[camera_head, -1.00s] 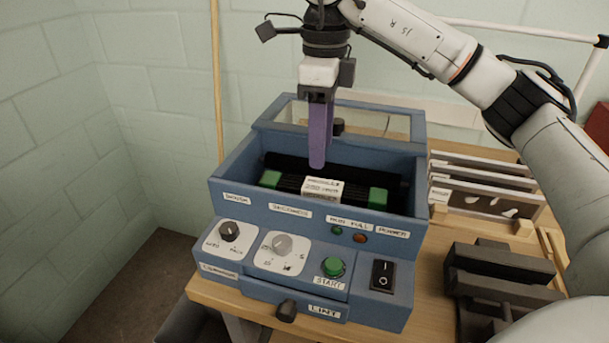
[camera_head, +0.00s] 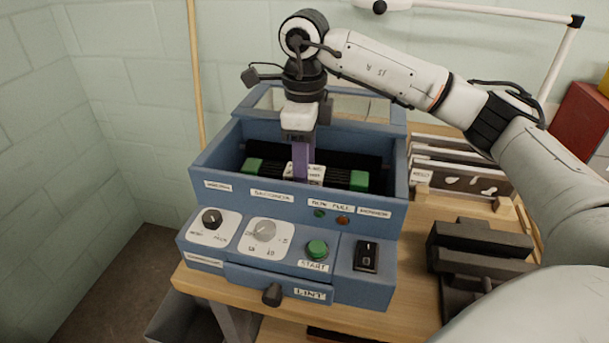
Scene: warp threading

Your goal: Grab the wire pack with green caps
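The wire pack with green caps (camera_head: 335,178) lies in the open trough of the blue machine (camera_head: 215,172). It is a dark bundle with a green cap at each end and a white label in the middle. My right gripper (camera_head: 304,166) points straight down into the trough, its purple fingers at the pack's middle, by the label. The fingers overlap in this view, so I cannot tell whether they are apart or closed on the pack. My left gripper is not in view.
The machine's walls surround the pack, and its front panel carries knobs, a green start button (camera_head: 317,249) and a black switch (camera_head: 366,256). White-labelled plates stand in a rack (camera_head: 455,168) to the right. A dark metal block (camera_head: 480,247) sits at the right front.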

